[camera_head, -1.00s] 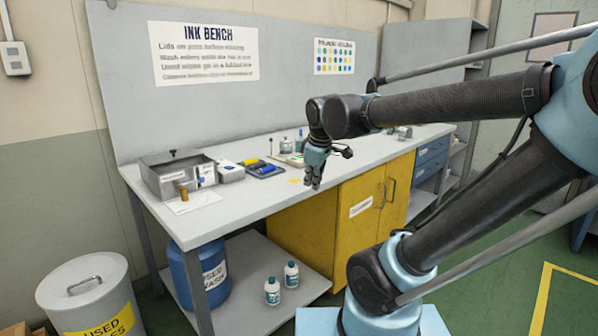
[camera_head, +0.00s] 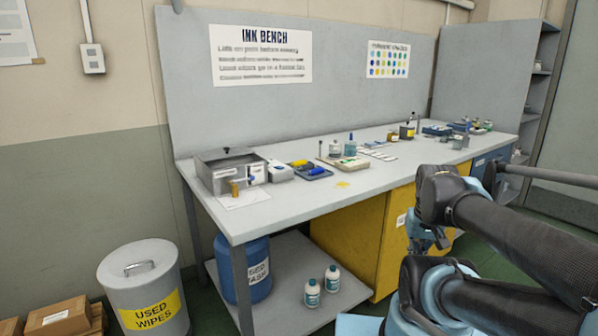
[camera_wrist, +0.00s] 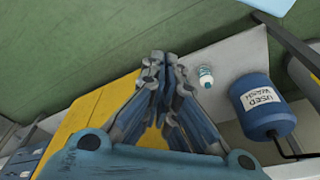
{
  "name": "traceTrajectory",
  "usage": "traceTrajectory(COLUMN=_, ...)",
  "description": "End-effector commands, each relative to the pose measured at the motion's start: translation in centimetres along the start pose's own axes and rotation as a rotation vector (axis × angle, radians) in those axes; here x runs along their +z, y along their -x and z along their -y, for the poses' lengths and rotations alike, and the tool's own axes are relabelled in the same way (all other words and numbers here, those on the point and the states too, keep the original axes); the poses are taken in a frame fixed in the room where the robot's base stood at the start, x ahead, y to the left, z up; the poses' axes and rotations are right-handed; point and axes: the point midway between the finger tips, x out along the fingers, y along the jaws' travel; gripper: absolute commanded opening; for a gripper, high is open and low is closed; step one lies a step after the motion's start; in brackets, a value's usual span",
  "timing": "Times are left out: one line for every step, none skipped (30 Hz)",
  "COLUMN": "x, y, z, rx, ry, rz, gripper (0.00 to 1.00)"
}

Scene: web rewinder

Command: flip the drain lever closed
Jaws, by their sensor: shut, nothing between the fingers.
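A grey metal box (camera_head: 222,168) with a knobbed lid stands at the left end of the bench. A small blue part shows at its front right (camera_head: 252,179); it may be the drain lever, but it is too small to tell its position. A brass-coloured cylinder (camera_head: 234,188) stands before the box on a white sheet. My gripper (camera_head: 420,244) is low in front of the yellow cabinet, well right of the box and apart from it. In the wrist view my gripper's fingers (camera_wrist: 166,58) are together and empty. The box is not in the wrist view.
The bench top (camera_head: 300,197) has clear room along its front edge. Blue tray (camera_head: 314,172) and bottles stand further right. A used-wipes bin (camera_head: 140,285) stands left.

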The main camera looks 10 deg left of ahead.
Motion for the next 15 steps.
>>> traceTrajectory(x=-0.5, y=0.4, z=0.2, rx=-0.001, ry=0.011, rz=-0.004, gripper=0.00)
traceTrajectory(x=-0.9, y=0.6, z=0.4, rx=-0.002, ry=0.019, rz=-0.008, gripper=0.00)
traceTrajectory(x=-1.6, y=1.1, z=0.7, rx=-0.004, ry=0.032, rz=-0.015, gripper=0.00)
traceTrajectory(x=-2.2, y=1.6, z=0.9, rx=-0.006, ry=0.044, rz=-0.022, gripper=0.00)
traceTrajectory(x=-3.0, y=2.0, z=1.3, rx=-0.008, ry=0.058, rz=-0.028, gripper=0.00)
traceTrajectory(x=-4.0, y=2.7, z=1.9, rx=-0.011, ry=0.078, rz=-0.039, gripper=0.00)
traceTrajectory(x=-4.9, y=3.3, z=2.4, rx=-0.013, ry=0.095, rz=-0.048, gripper=0.00)
traceTrajectory(x=-5.8, y=3.9, z=2.9, rx=-0.016, ry=0.113, rz=-0.057, gripper=0.00)
traceTrajectory(x=-7.0, y=4.6, z=3.7, rx=-0.020, ry=0.134, rz=-0.069, gripper=0.00)
traceTrajectory(x=-7.9, y=5.2, z=4.3, rx=-0.023, ry=0.150, rz=-0.079, gripper=0.00)
traceTrajectory(x=-8.8, y=5.7, z=4.9, rx=-0.027, ry=0.167, rz=-0.088, gripper=0.00)
traceTrajectory(x=-9.9, y=6.5, z=5.9, rx=-0.032, ry=0.189, rz=-0.100, gripper=0.00)
traceTrajectory(x=-10.7, y=7.0, z=6.6, rx=-0.037, ry=0.205, rz=-0.109, gripper=0.00)
traceTrajectory(x=-11.6, y=7.5, z=7.4, rx=-0.042, ry=0.221, rz=-0.119, gripper=0.00)
traceTrajectory(x=-12.6, y=8.2, z=8.5, rx=-0.048, ry=0.243, rz=-0.131, gripper=0.00)
